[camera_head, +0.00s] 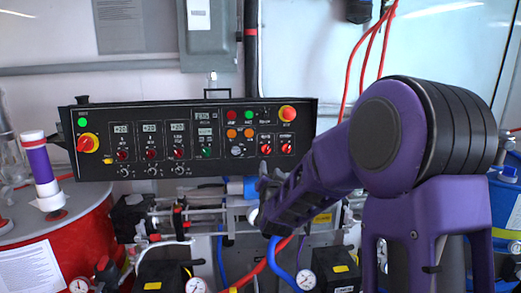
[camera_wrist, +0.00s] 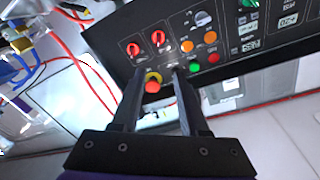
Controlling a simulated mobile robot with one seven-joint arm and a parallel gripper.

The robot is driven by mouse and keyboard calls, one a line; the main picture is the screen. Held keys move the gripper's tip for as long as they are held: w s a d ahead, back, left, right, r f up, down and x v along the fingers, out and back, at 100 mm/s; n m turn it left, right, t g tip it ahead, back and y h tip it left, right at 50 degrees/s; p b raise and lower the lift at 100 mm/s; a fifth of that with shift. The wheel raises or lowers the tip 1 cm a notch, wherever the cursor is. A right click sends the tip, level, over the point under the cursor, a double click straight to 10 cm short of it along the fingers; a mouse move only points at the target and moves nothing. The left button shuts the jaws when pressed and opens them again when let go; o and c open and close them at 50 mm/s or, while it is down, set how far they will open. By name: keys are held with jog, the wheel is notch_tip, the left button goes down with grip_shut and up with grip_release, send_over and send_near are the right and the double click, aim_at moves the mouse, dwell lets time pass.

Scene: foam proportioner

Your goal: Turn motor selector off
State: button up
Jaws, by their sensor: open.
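The black control panel (camera_head: 215,165) spans the left and middle of the head view. Two small red selector knobs (camera_head: 287,142) sit at its right, below a red emergency stop on a yellow base (camera_head: 287,112). In the wrist view the panel appears roughly upside down, with the red knobs (camera_wrist: 158,41) above the emergency stop (camera_wrist: 152,84). I cannot read which knob is the motor selector, nor its setting. My gripper (camera_head: 264,178) is in front of the panel's lower right edge. In the wrist view my gripper (camera_wrist: 157,72) is open and empty, its fingers either side of the emergency stop's image.
A large red-and-yellow switch (camera_head: 88,143) is at the panel's left end. Green, red and orange buttons (camera_head: 240,124) sit mid-panel. Hoses and gauges (camera_head: 197,285) crowd below the panel. A red drum (camera_head: 75,240) stands left and a blue drum (camera_head: 507,205) right.

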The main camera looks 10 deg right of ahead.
aim_at(267, 151)
jog(key=w, duration=0.5)
jog(key=w+d+p, duration=0.1)
jog(key=w, duration=0.5)
jog(key=w+f+p, duration=0.1)
jog(key=w, duration=0.5)
jog(key=shift+d, duration=0.25)
grip_shut()
